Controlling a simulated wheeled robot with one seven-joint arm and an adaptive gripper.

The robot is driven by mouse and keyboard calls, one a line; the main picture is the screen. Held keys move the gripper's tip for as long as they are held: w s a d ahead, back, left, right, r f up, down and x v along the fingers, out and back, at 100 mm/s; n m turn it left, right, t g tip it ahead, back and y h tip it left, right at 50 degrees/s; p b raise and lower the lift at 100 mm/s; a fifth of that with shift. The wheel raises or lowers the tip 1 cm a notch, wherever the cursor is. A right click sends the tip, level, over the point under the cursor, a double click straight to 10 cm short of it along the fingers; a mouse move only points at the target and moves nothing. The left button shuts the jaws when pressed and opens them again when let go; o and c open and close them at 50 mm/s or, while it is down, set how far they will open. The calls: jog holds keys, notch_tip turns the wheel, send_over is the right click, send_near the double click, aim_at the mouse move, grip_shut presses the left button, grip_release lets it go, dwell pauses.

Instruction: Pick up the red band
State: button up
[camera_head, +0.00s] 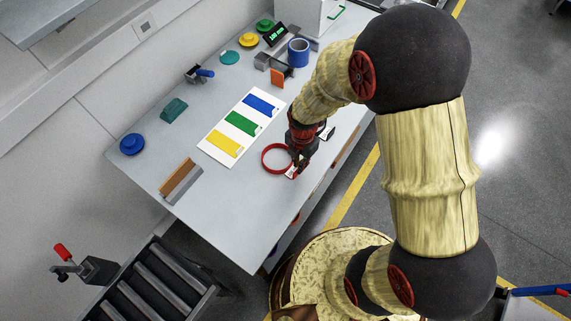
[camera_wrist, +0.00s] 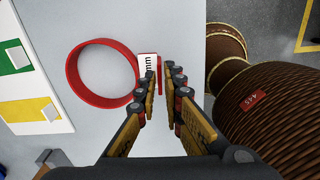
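The red band (camera_head: 264,161) is a ring lying on the grey bench near its front edge. It also shows in the wrist view (camera_wrist: 73,75), left of the fingers. A white label with dark print (camera_wrist: 148,66) sits at its right side, next to the left fingertip. My gripper (camera_head: 297,161) is low over the band's right side. In the wrist view its fingers (camera_wrist: 160,78) are apart, with a narrow gap and a thin red strip visible between them. I cannot tell whether the fingers touch the band. The near side of the label is partly hidden by the fingers.
A white card (camera_head: 212,145) with yellow, green and blue patches lies left of the band. A blue tape roll (camera_head: 298,52), an orange plate (camera_head: 277,78) and several coloured discs stand further back. A brown block (camera_head: 176,177) is at the left front. Bench between card and band is clear.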

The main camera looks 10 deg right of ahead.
notch_tip(320, 180, down, 4)
jog(key=shift+r, duration=0.15)
jog(key=shift+r, duration=0.1)
grip_shut()
dwell(0.3)
